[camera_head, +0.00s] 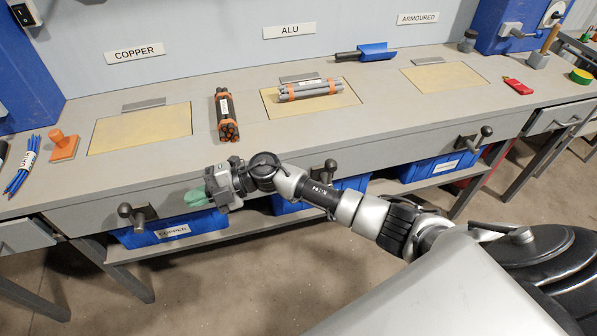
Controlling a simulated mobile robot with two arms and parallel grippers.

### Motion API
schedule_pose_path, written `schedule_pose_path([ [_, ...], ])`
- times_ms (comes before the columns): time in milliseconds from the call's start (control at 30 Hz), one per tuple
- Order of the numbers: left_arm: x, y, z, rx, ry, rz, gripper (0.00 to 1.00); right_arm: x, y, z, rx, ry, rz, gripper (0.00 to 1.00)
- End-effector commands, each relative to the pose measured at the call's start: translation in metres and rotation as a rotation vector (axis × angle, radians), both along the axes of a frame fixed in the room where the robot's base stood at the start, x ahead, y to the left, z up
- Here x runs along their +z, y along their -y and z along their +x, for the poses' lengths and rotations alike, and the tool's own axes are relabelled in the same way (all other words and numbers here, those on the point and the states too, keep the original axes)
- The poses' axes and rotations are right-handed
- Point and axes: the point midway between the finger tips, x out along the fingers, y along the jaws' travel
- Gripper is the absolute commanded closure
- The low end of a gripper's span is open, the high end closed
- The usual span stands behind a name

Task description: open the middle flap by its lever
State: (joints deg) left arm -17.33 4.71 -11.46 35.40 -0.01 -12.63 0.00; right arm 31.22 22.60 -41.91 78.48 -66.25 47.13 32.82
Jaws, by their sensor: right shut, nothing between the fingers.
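The middle flap (345,110) is a tan panel in the bench top below the ALU sign. It lies flat and looks closed. A bundle of grey cable pieces (310,90) with orange bands lies on it. The middle lever (325,170), with a dark ball knob, sticks out of the bench front just above my right forearm. My right gripper (195,198) has green fingertips and is shut and empty. It hangs in front of the bench edge, left of the middle lever and apart from it. My left gripper is not in view.
A dark bundle (226,115) lies left of the middle flap. The left lever (136,214) and right lever (475,140) stick out of the bench front. Blue bins (170,230) stand below. A blue scoop (368,52) lies at the back.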

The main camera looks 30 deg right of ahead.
Motion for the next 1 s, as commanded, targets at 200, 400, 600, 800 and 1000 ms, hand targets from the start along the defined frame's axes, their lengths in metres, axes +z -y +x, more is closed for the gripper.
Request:
schedule_pose_path([
  [200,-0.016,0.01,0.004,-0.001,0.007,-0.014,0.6,-0.006,0.026,-0.004,0.301,0.066,-0.403,1.0],
  [400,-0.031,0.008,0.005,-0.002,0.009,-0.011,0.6,-0.005,0.101,0.007,0.446,0.01,-0.927,1.0],
  [600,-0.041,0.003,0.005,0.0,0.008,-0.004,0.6,0.026,0.186,0.022,0.401,-0.127,-1.387,1.0],
  [800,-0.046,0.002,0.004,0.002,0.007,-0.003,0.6,0.057,0.231,0.025,0.315,-0.236,-1.624,1.0],
  [1000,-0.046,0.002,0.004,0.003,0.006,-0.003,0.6,0.065,0.241,0.025,0.293,-0.264,-1.672,1.0],
])
